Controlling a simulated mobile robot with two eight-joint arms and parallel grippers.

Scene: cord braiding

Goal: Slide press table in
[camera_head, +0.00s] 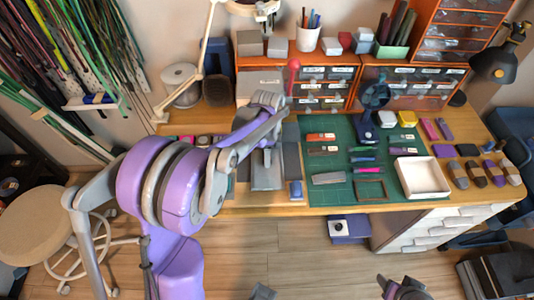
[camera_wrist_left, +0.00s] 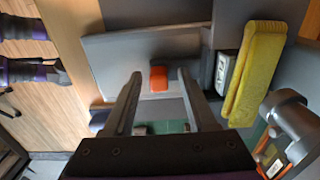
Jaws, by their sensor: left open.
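A grey plate, which looks like the press table (camera_head: 268,178), lies at the table's front edge left of the green mat. Above it my left gripper (camera_head: 268,142) reaches down from the left arm, which hides part of the press. In the left wrist view the flat grey plate (camera_wrist_left: 115,55) carries an orange block (camera_wrist_left: 159,78). The open fingers of my left gripper (camera_wrist_left: 158,76) stand on either side of this block; contact cannot be told. A red-knobbed lever (camera_head: 293,65) rises behind the arm. Part of my right gripper (camera_head: 400,288) shows at the bottom, its jaws unclear.
A green mat (camera_head: 335,192) with small tools and a white tray (camera_head: 423,178) lie to the right. Orange drawer units (camera_head: 415,88) line the back. The floor in front is mostly clear.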

